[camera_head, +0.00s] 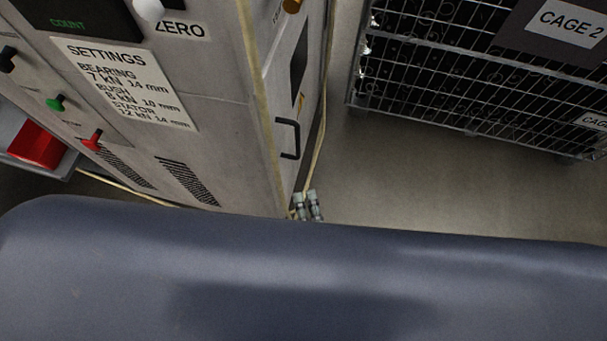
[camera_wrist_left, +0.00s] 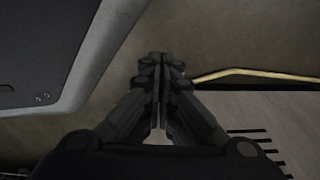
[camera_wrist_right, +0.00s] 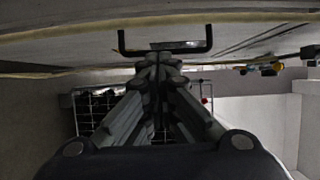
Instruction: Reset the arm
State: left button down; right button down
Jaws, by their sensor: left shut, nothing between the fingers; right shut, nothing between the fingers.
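My right gripper (camera_head: 307,197) shows in the head view just beyond my own blue-grey body, low beside the right side of the grey cabinet (camera_head: 225,120). In the right wrist view its fingers (camera_wrist_right: 160,58) are together and empty. Their tips lie in front of the cabinet's black handle (camera_wrist_right: 165,47) in that picture; I cannot tell whether they touch. The handle also shows in the head view (camera_head: 292,140), above the gripper in the picture. My left gripper (camera_wrist_left: 160,62) shows only in the left wrist view, shut and empty. My body hides most of both arms.
A red block (camera_head: 38,146) is at the far left. A wire cage (camera_head: 450,65) stands at the upper right. Bare floor (camera_head: 430,175) lies between.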

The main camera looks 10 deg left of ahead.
jog(key=shift+s+d, duration=0.15)
jog(key=shift+s, duration=0.45)
jog(key=shift+w, duration=0.1)
